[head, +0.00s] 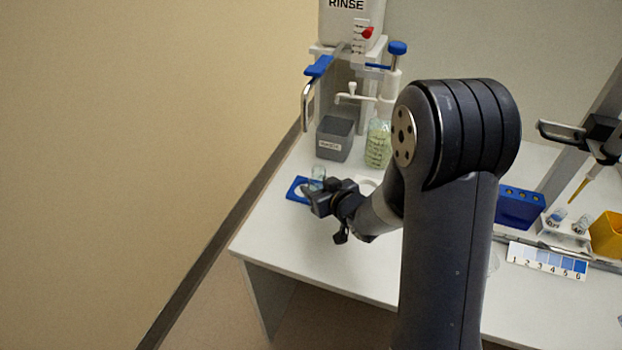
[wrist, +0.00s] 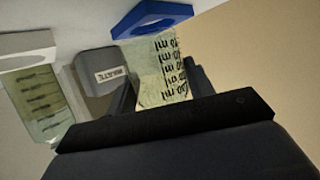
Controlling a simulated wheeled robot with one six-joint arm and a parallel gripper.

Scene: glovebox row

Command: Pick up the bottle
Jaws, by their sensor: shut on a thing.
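A small clear bottle (wrist: 163,75) with black ml markings is between the jaws of my gripper (wrist: 160,88) in the wrist view. My gripper is shut on it. In the head view the bottle (head: 318,173) shows as a small clear shape just beyond my gripper (head: 316,192), mostly hidden by it. A blue pad (head: 296,189) with a pale centre lies at the bottle; it also shows in the wrist view (wrist: 150,17). I cannot tell whether the bottle touches the pad.
A grey labelled bin (head: 334,140) and a larger graduated container with greenish contents (head: 378,146) stand behind my gripper. A rinse tank (head: 346,22) is above them. A blue rack (head: 520,207) and a yellow box (head: 607,234) are at right. The bench front-left is clear.

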